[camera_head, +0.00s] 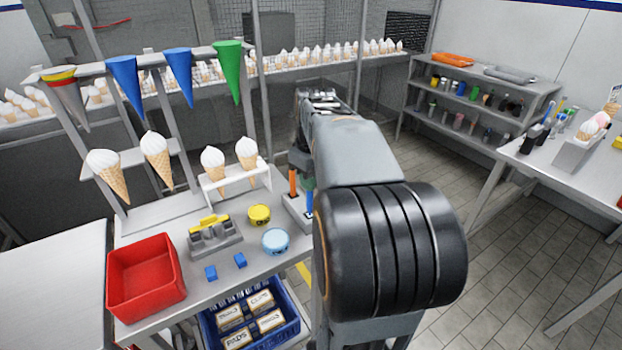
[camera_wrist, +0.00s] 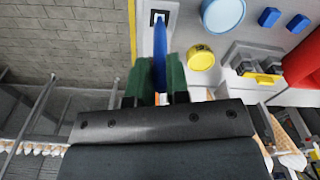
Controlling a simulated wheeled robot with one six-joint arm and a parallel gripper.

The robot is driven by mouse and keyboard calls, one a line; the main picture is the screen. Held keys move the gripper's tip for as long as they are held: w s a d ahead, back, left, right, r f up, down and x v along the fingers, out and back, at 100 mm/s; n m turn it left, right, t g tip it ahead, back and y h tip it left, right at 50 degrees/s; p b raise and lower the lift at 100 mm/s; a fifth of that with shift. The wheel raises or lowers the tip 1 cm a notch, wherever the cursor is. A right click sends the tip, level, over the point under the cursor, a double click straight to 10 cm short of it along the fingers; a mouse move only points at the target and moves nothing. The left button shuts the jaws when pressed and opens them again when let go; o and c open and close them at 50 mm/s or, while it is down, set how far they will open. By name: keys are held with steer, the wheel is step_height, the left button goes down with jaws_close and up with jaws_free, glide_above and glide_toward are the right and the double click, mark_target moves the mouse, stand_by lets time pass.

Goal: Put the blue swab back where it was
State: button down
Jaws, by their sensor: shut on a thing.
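My gripper (camera_wrist: 160,66) has green fingers, shut on the upright blue swab (camera_wrist: 160,42). In the head view the fingers (camera_head: 307,172) show just left of my arm, with the blue swab (camera_head: 309,198) below them. The swab's lower end is at the small grey holder (camera_head: 294,208) on the table's right edge; the holder also shows in the wrist view (camera_wrist: 172,8). I cannot tell how far the swab is inside the slot. An orange swab (camera_head: 293,180) stands in the holder, to the left of the blue one.
A yellow tub (camera_head: 259,215) and a light blue tub (camera_head: 275,240) stand left of the holder. A cone stand (camera_head: 234,177) is behind. A grey rack (camera_head: 215,238), small blue blocks (camera_head: 211,273) and a red bin (camera_head: 146,278) lie further left. Floor is open on the right.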

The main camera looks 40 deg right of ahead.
steer(key=shift+f, duration=0.4)
steer(key=shift+f+b, duration=0.2)
steer(key=shift+b, duration=0.15)
steer(key=c, duration=1.1)
jaws_free()
steer(key=shift+w+r, duration=0.1)
